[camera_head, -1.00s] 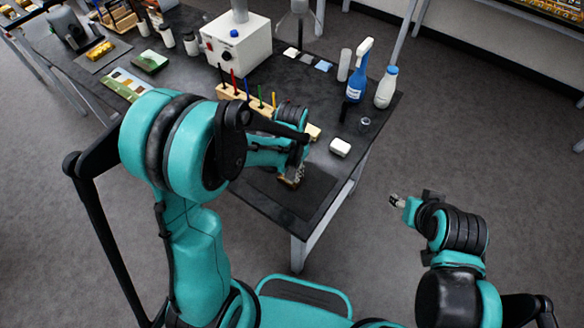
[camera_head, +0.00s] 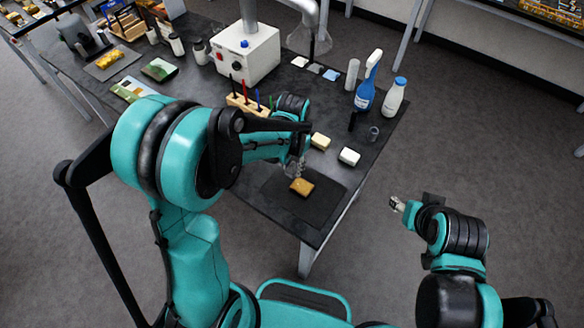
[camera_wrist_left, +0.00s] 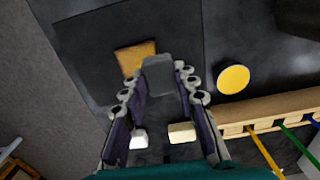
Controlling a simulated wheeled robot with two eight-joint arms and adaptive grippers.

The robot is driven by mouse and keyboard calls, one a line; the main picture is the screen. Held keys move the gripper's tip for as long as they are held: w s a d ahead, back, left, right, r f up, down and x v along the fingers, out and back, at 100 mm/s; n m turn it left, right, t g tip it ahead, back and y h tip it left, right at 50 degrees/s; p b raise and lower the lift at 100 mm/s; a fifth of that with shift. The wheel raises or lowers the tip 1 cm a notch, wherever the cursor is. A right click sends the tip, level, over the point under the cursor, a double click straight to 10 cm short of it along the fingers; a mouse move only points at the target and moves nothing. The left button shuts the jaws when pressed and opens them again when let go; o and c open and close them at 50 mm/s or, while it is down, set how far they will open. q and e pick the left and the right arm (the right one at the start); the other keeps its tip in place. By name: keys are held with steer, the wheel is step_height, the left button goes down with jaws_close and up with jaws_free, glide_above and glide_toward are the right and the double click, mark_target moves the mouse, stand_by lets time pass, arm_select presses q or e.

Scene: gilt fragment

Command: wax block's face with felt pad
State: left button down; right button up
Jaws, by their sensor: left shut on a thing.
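The block (camera_head: 301,187), brown-gold on top, lies on a dark mat (camera_head: 326,197) near the table's front corner. It also shows in the left wrist view (camera_wrist_left: 130,60), partly covered by the pad. My left gripper (camera_head: 296,172) is just above and behind the block in the head view. It is shut on a grey felt pad (camera_wrist_left: 158,75); I cannot tell whether the pad touches the block. A round yellow disc (camera_wrist_left: 233,79), perhaps the wax, lies beside the mat in the wrist view. My right gripper (camera_head: 398,204) is off the table at right; its fingers are too small to judge.
A cream block (camera_head: 320,141) and a white block (camera_head: 349,156) lie behind the mat. A wooden rack (camera_head: 247,105) with coloured tools stands behind the left arm. A blue spray bottle (camera_head: 366,95) and a white bottle (camera_head: 393,97) stand near the right edge.

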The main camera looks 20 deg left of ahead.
arm_select(q)
steer(key=shift+s+r+p, duration=0.1)
steer(key=shift+r+p, duration=0.7)
steer(key=shift+r, duration=0.7)
